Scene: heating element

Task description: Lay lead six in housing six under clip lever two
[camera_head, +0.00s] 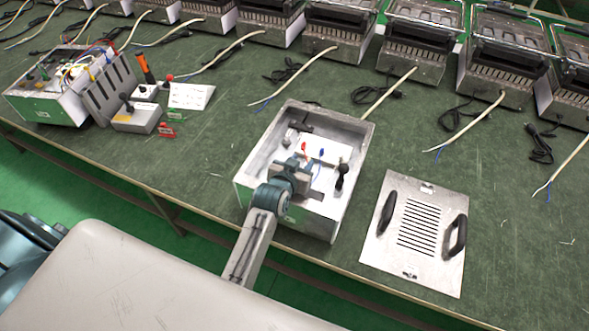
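An open metal housing (352,140) stands on the bench in the middle of the head view. I cannot read a number on it. A white block inside (325,147) has a red lever (304,147) and a blue lever (322,153); which is lever two is unclear. A cream lead (388,94) runs from a unit behind to the housing's back right corner; its end is not clearly visible. My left gripper (298,164) is over the housing interior, near the levers, and hides part of it. Its fingers are too small to judge. My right gripper is not in view.
A vented lid (418,275) with two black handles lies right of the housing. Several units with cream leads line the back. At left stand a wired box (50,108), a grey block (137,118) and a white card (190,96). The bench between them and the housing is mostly clear.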

